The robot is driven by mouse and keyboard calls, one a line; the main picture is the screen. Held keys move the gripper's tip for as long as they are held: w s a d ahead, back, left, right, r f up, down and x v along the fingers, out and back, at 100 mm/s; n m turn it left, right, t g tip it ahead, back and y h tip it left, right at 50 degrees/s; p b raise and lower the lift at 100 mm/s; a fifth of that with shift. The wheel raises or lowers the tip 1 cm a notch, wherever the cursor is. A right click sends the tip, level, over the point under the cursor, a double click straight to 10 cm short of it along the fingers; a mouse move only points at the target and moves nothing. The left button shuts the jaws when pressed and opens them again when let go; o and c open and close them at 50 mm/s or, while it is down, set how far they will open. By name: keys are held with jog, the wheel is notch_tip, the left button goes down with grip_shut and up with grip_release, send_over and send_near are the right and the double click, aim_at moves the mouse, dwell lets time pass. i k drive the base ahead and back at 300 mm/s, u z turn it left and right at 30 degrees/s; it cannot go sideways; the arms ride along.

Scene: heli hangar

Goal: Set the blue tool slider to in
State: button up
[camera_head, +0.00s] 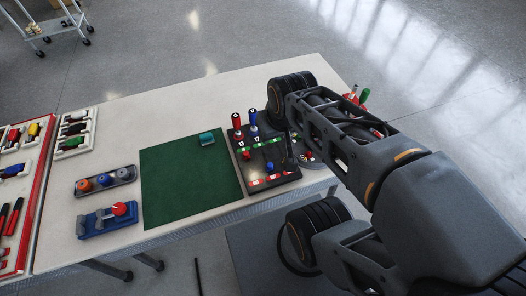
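A black tool panel (239,172) stands near the right part of the table. The fingers cannot be made out, and contact cannot be judged.
A green mat (185,182) lies left of the panel, with a teal block (207,139) on it. A blue fixture with a red knob (119,209), a grey tray (88,193) and a red-edged tool board (39,205) are farther left. Red and green items (364,96) show behind my arm.

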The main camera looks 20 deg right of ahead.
aim_at(270, 166)
jog(key=k, duration=1.05)
jog(key=u, duration=0.95)
jog(key=i, duration=0.95)
jog(key=z, duration=0.7)
